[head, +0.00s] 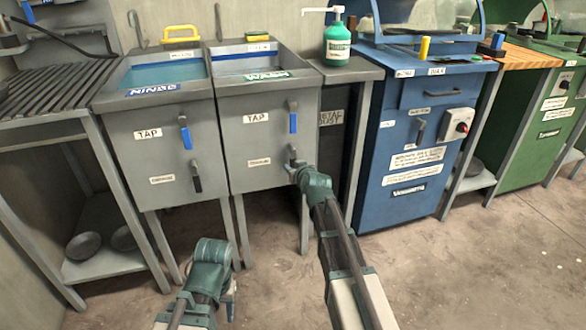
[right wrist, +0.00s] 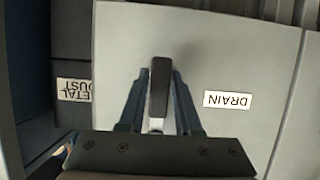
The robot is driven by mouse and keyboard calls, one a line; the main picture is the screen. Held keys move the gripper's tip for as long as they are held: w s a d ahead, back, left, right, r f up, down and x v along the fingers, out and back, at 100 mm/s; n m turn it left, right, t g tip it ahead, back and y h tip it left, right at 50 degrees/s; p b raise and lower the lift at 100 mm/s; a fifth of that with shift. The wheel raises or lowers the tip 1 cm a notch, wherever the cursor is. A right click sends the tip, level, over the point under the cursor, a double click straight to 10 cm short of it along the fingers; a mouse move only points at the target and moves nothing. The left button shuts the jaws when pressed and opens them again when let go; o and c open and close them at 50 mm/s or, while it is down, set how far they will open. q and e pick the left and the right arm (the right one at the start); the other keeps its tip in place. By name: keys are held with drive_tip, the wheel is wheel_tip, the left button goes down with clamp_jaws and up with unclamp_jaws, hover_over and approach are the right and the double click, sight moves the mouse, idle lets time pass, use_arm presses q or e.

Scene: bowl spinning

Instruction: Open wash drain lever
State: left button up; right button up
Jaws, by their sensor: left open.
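The wash sink (head: 265,110) is the grey right-hand basin unit with a WASH label. Its tap lever (head: 293,118) has a blue handle and hangs down. Below is the drain lever, mostly hidden by my right gripper (head: 293,163) in the head view. In the right wrist view the dark drain lever (right wrist: 159,88) lies between the two fingers of my right gripper (right wrist: 160,95), which look closed against its sides. The DRAIN label (right wrist: 228,100) is beside it. My left gripper (head: 231,292) is open and empty, low in front of the sinks.
The ninse-side sink (head: 150,120) stands left, with its own tap and drain levers. A soap bottle (head: 338,42) stands on the narrow dark unit to the right. A blue machine (head: 415,130) stands further right. The floor (head: 470,270) is clear in front.

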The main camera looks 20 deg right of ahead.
clamp_jaws()
idle(1.1)
